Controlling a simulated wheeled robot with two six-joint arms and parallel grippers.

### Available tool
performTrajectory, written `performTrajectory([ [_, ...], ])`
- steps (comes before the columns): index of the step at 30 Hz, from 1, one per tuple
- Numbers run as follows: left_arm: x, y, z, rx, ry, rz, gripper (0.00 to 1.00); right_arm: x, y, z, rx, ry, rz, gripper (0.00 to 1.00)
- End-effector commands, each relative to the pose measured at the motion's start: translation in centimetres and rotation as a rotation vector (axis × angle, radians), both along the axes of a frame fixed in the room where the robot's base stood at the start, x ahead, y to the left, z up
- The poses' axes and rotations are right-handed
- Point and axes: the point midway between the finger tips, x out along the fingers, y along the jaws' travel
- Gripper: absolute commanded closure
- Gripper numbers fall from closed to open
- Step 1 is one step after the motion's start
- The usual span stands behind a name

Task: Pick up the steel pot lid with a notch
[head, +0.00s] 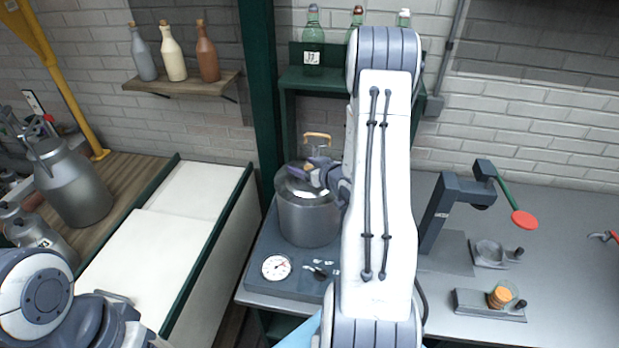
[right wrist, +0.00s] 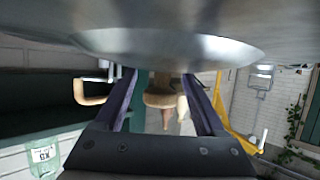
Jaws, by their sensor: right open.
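A steel pot (head: 309,218) stands on the dark hob panel, with a shiny steel lid (head: 290,186) on top. I cannot make out the lid's notch. My right gripper (head: 303,172) reaches in from the right, just over the lid. In the right wrist view, its two fingers (right wrist: 160,80) are spread, with the lid's shiny surface (right wrist: 170,46) close to them.
A wooden-grip handle (head: 317,136) rises behind the pot. A dial (head: 276,267) sits in front of it. A green shelf (head: 310,82) with bottles is behind. A press-like stand (head: 450,205) is to the right. A large can (head: 72,185) stands left.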

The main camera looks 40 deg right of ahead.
Motion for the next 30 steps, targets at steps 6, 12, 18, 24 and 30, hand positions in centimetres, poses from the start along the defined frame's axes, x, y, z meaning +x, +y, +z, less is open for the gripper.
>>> performTrajectory([
  [6,0.0,0.0,0.0,0.0,0.0,0.0,0.5,0.0,0.0,0.0,0.0,0.0,0.001,0.89],
  [12,0.0,0.0,0.0,0.0,0.0,0.0,0.5,0.0,0.0,0.1,-0.001,-0.002,0.0,1.0],
  [18,0.0,0.0,-0.1,0.0,0.0,0.0,0.5,0.0,0.0,0.2,-0.001,-0.002,0.0,1.0],
  [24,0.0,0.0,-0.6,0.0,0.0,0.001,0.5,0.1,0.0,1.1,-0.003,-0.006,0.002,1.0],
  [30,0.0,0.0,-1.5,0.0,0.0,0.002,0.5,0.1,0.0,3.5,-0.006,-0.008,0.002,1.0],
])
